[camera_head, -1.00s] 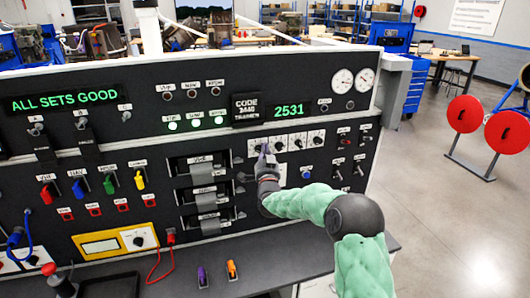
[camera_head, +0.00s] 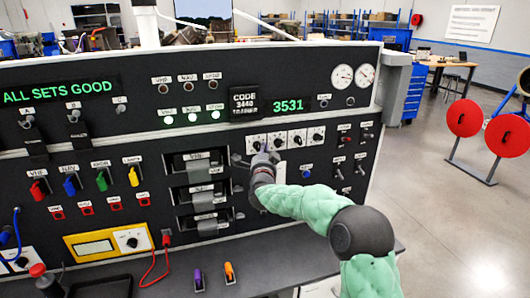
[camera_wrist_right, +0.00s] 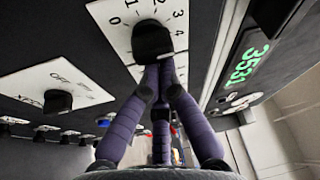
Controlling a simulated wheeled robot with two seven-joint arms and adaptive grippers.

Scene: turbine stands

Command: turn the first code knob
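The first code knob (camera_wrist_right: 152,40) is black, on a white numbered plate; in the head view its plate (camera_head: 255,140) is leftmost in the row of white dials. The code display (camera_head: 288,105) reads 3531 in green. My right gripper (camera_wrist_right: 160,72) has its purple fingers drawn together at the knob's near side, tips against it and seemingly pinching it; the exact contact is partly hidden. In the head view my right gripper (camera_head: 262,158) is just below the first dial and covers part of it. My left gripper is not in view.
More code dials (camera_head: 298,137) sit close to the right. A blue knob (camera_head: 307,173) and several switches lie further right. Drawer-like handles (camera_head: 205,195) are at the left. The desk (camera_head: 255,262) holds a purple and an orange lever (camera_head: 229,271). An OFF-marked knob (camera_wrist_right: 58,101) shows in the wrist view.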

